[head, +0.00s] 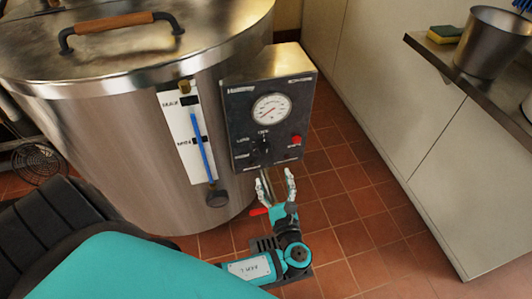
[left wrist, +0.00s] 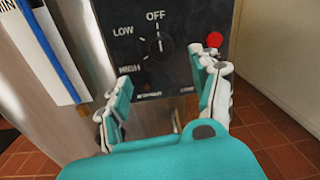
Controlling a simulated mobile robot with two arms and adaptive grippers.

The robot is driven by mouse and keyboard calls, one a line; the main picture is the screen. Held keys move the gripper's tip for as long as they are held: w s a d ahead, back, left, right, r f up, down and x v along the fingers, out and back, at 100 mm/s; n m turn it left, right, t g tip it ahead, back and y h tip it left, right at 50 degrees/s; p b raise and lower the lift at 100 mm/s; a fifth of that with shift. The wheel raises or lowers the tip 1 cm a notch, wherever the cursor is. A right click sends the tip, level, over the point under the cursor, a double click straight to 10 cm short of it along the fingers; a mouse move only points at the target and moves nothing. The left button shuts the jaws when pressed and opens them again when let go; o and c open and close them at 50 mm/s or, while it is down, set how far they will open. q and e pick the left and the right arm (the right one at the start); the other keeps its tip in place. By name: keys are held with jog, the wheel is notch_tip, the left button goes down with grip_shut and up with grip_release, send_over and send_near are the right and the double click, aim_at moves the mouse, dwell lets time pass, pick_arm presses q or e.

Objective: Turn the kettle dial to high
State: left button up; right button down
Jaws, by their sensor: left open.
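The kettle (head: 130,140) is a large steel drum with a black control box (head: 243,110) on its front right. The black dial (left wrist: 160,46) is on the panel, with OFF above it, LOW at upper left and HIGH at lower left. A pale mark on it seems to point up at OFF. In the head view the dial (head: 264,145) is small and dark under a round gauge. My left gripper (head: 276,178) is open and empty, just below and in front of the panel. Its fingers (left wrist: 158,82) spread below the dial, apart from it. My right gripper is not in view.
A red button (left wrist: 215,40) is right of the dial. A sight tube with a blue column (head: 203,145) is left of the box. A shelf with a metal pot (head: 494,42) and sponge is at right. Tiled floor lies between.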

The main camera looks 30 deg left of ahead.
aim_at(266, 153)
pick_arm(q)
jog(key=b+x, duration=0.1)
jog(key=x, duration=1)
jog(key=shift+f, duration=0.15)
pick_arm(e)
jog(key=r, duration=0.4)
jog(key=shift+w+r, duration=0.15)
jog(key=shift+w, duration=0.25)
pick_arm(q)
jog(key=c, duration=1.2)
